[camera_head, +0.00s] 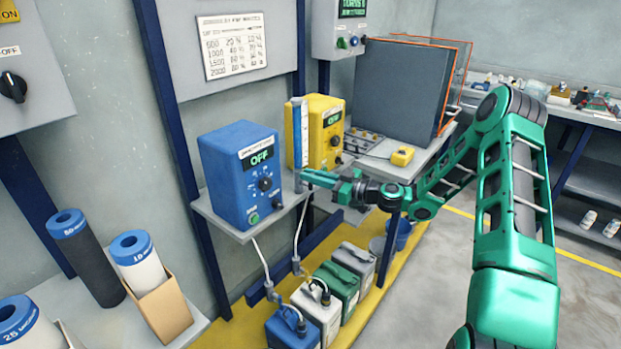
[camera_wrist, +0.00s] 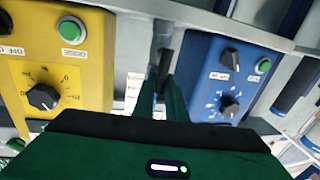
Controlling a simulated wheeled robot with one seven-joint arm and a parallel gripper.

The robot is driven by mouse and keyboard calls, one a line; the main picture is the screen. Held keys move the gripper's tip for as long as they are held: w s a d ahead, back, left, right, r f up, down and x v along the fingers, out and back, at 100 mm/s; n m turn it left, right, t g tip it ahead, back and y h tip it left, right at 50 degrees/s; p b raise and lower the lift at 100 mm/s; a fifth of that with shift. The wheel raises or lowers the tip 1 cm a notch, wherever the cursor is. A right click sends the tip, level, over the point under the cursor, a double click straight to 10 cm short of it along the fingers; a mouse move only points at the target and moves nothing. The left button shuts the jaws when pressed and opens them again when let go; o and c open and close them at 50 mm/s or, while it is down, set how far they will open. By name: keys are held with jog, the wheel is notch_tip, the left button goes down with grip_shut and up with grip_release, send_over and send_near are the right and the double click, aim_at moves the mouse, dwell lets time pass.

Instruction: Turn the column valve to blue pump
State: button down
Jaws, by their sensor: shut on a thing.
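The blue pump (camera_head: 230,178) stands on a wall shelf with its display reading OFF. The yellow pump (camera_head: 320,125) stands to its right, and the clear graduated column (camera_head: 298,135) stands between them. My gripper (camera_head: 306,177) is at the column's lower end, shut on the dark valve handle. In the wrist view, my gripper (camera_wrist: 165,88) has its green fingers on either side of the black handle (camera_wrist: 165,66). The blue pump (camera_wrist: 222,82) is on the right there and the yellow pump (camera_wrist: 65,65) on the left. The handle's exact pointing is hard to tell.
Clear tubes (camera_head: 262,262) hang below the shelf to several jerry cans (camera_head: 318,305) on the floor. A grey tank (camera_head: 400,88) and a small yellow box (camera_head: 402,156) are on the bench at right. Filter cartridges (camera_head: 135,255) stand at lower left.

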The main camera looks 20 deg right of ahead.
jog(key=shift+w+d+m, duration=0.1)
jog(key=shift+m, duration=0.2)
jog(key=shift+w+d+f+m+t, duration=0.35)
jog(key=shift+d+m+t, duration=0.15)
jog(key=shift+m, duration=1.55)
jog(key=shift+w+d+f+m+t, duration=0.3)
jog(key=shift+w+d+m+t, duration=0.2)
jog(key=shift+m, duration=1.6)
jog(key=shift+w+d+f+m+t, duration=0.35)
jog(key=shift+d+m, duration=0.2)
jog(key=shift+m, duration=1.5)
jog(key=shift+s, duration=0.1)
jog(key=c, duration=1.8)
grip_release()
jog(key=shift+d, duration=0.1)
jog(key=shift+c, duration=0.2)
jog(key=shift+o, duration=0.2)
jog(key=shift+s+f, duration=0.1)
